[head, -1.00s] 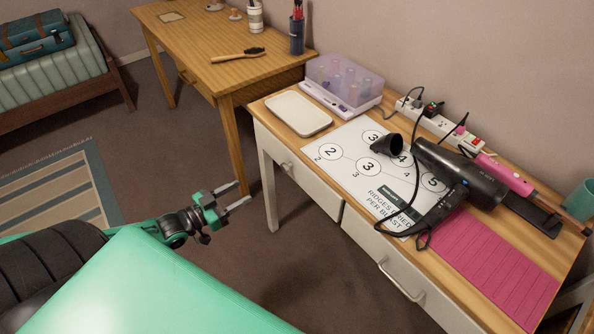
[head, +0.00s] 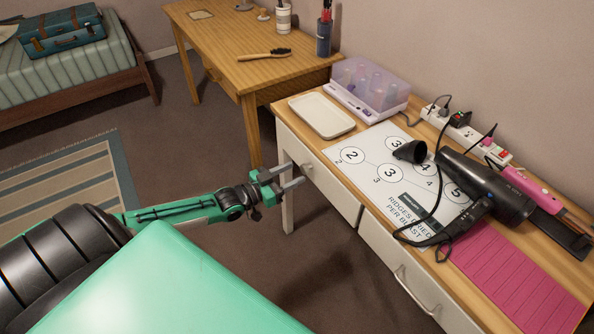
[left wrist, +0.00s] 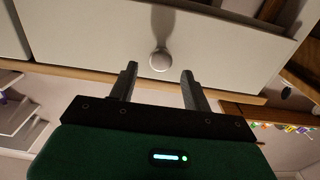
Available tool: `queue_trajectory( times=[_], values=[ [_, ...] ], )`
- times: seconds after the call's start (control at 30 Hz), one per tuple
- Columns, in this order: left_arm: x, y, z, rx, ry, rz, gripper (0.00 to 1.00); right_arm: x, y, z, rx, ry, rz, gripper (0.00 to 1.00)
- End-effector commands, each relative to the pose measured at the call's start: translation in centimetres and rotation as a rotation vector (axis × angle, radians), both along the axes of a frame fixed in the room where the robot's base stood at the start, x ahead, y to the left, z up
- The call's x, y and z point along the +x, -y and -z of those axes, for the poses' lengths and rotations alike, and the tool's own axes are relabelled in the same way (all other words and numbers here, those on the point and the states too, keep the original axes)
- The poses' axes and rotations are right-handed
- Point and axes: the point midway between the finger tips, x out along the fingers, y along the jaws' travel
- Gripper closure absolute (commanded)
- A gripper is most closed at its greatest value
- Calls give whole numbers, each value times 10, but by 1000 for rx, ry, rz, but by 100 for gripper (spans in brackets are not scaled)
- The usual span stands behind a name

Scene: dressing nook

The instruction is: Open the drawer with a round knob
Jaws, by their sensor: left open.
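The white drawer (head: 325,189) with a round knob is at the left of the near table's front and looks shut. Its small round knob (head: 307,168) is just beyond my left gripper's fingertips in the head view. In the left wrist view the silver knob (left wrist: 159,61) stands on the white drawer front (left wrist: 215,35), ahead of and between the two fingers. My left gripper (head: 296,173) is open and empty, pointing at the knob. It also shows in the left wrist view (left wrist: 158,78). The fingers appear not to touch the knob. My right gripper is not in view.
A second drawer (head: 385,262) with a bar handle (head: 415,292) is to the right. The tabletop holds a tray (head: 321,115), a purple box (head: 368,92), a hair dryer (head: 485,185) and a pink mat (head: 520,275). A wooden desk (head: 225,50) stands behind; floor before the drawers is clear.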

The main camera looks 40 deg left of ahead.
Motion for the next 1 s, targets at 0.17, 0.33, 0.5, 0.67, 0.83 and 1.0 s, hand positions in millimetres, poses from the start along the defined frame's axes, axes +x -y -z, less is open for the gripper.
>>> queue_trajectory(
  times=[0.17,0.33,0.5,0.67,0.83,1.0],
  values=[
    [16,6,0,0,1,-1,51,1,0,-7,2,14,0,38],
    [23,9,0,1,0,0,51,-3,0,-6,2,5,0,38],
    [24,10,0,1,-1,0,51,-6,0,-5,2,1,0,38],
    [24,10,0,1,-1,0,57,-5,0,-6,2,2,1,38],
    [24,10,0,1,0,0,90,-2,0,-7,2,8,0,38],
    [23,10,0,1,0,0,100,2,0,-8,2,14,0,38]
  ],
)
